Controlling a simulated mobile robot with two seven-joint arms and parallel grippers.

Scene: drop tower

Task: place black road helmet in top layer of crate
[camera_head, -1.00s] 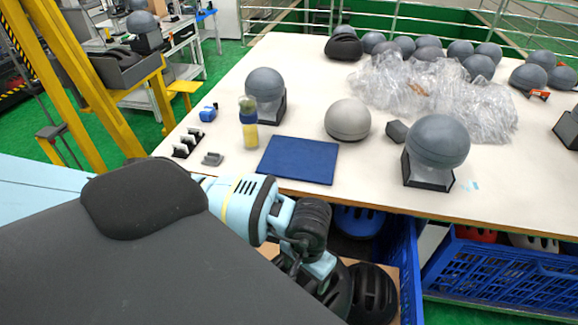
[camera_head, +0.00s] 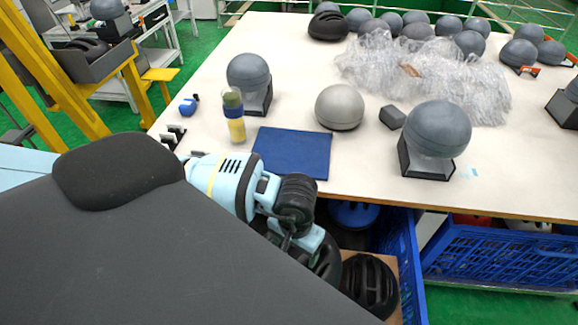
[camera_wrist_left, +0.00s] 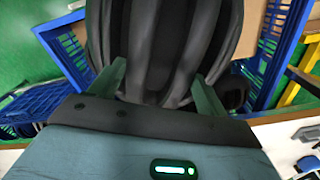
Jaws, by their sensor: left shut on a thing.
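My left gripper (camera_head: 302,240) is shut on a black helmet (camera_head: 324,262) at the blue crate (camera_head: 408,265), beside the table's front edge. In the left wrist view the ribbed black helmet (camera_wrist_left: 165,45) fills the middle, between the two fingers of the gripper (camera_wrist_left: 160,88). A second black helmet (camera_head: 371,287) sits in the crate on a brown cardboard layer (camera_head: 392,268), right of the held one. A blue helmet (camera_head: 353,213) is further back in the crate. I cannot tell whether the held helmet touches the cardboard. My right gripper is not in view.
The white table (camera_head: 290,95) holds grey spheres on stands, a blue mat (camera_head: 292,152), a bottle (camera_head: 234,118) and clear plastic wrap (camera_head: 425,75). Another blue crate (camera_head: 500,250) with helmets stands to the right. The crate walls (camera_wrist_left: 281,40) rise close beside the held helmet.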

